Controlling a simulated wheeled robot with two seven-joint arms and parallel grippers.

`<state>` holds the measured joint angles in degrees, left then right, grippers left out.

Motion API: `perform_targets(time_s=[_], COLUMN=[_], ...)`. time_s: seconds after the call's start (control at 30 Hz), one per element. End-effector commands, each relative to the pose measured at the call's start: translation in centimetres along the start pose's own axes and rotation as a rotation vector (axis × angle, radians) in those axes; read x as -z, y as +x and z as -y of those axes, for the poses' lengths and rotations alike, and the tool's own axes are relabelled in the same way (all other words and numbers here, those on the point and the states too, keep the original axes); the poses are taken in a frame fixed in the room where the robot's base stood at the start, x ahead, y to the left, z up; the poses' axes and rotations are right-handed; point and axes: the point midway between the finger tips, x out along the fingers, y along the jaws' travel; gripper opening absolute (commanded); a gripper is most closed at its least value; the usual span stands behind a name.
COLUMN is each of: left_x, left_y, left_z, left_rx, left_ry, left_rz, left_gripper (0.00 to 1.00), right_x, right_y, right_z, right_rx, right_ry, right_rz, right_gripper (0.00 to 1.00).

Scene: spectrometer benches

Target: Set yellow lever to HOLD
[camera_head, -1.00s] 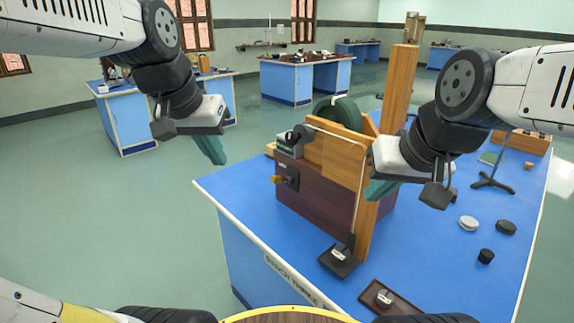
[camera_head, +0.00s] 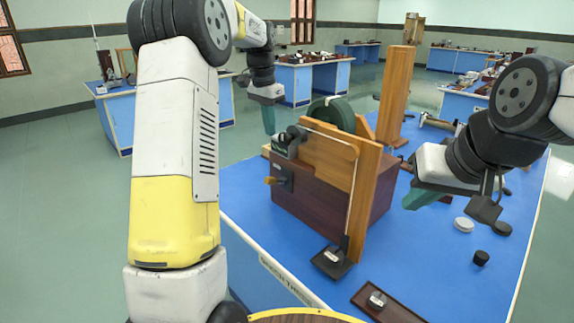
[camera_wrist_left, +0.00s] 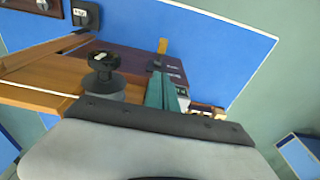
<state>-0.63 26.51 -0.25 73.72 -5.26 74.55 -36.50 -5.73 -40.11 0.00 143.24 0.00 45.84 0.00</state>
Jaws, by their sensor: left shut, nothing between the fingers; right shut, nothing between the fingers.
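The yellow lever (camera_head: 270,181) sticks out from a small dark plate (camera_head: 285,177) on the near left side of a dark brown wooden box (camera_head: 318,198). It also shows in the left wrist view (camera_wrist_left: 163,46), past the fingertips and apart from them. Lettering by the lever is too small to read. My left gripper (camera_head: 269,122) is shut and empty, up behind and left of the box; its teal fingers (camera_wrist_left: 162,90) show in the left wrist view. My right gripper (camera_head: 415,200) is shut and empty, to the right of the box.
A wooden post (camera_head: 362,205), a black-knobbed unit (camera_head: 287,142) and a dark green wheel (camera_head: 333,112) stand at the box. A black pedestal (camera_head: 332,261), a brown tray (camera_head: 388,305) and dark and pale discs (camera_head: 463,224) lie on the blue bench (camera_head: 440,265).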

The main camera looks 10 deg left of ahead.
Motion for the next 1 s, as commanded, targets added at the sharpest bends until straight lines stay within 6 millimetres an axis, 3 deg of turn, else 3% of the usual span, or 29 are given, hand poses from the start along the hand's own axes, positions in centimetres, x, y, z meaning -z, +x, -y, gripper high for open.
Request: perform_targets(time_s=[0.4,0.57,1.0], left_x=[0.2,0.2,0.1], left_y=[0.4,1.5,10.4], left_z=[0.2,0.2,0.2], left_rx=[-0.002,-0.003,-0.005], left_ry=[0.006,0.005,0.005], left_rz=[0.005,0.006,0.007], left_gripper=[0.00,0.00,0.00], right_x=[0.0,0.0,0.0], right_y=[0.0,0.0,0.0], right_z=[0.0,0.0,0.0], right_rx=[0.000,0.000,0.000], right_ry=[0.000,0.000,0.000], right_rz=[0.000,0.000,0.000], right_gripper=[0.00,0.00,0.00])
